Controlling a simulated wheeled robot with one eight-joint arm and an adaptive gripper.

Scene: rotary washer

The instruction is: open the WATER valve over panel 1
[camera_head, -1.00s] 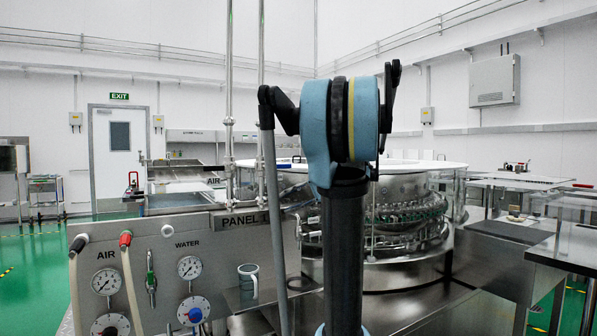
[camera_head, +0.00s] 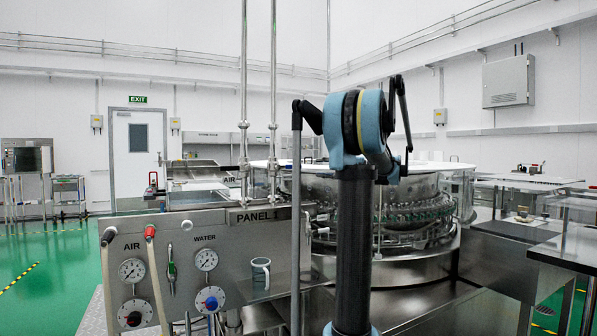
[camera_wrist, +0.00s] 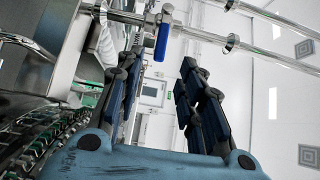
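A valve with a blue lever handle (camera_wrist: 163,38) sits on a metal pipe in the upper middle of the wrist view. My gripper (camera_wrist: 160,62) is open and empty, its dark fingers spread. The handle appears beyond the fingertips, near the gap between them and closer to the left finger; no contact shows. Panel 1 (camera_head: 216,218) stands at the lower left of the head view, with gauges, and knobs under AIR and WATER labels. Two upright pipes (camera_head: 244,125) rise behind it. My arm hides part of the head view, and the gripper cannot be made out there.
The round steel washer (camera_head: 410,210) stands behind my arm. A grey mug (camera_head: 260,272) is at the panel's right part. A steel table (camera_head: 555,255) stands at the right. Open green floor (camera_head: 40,260) lies at the left.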

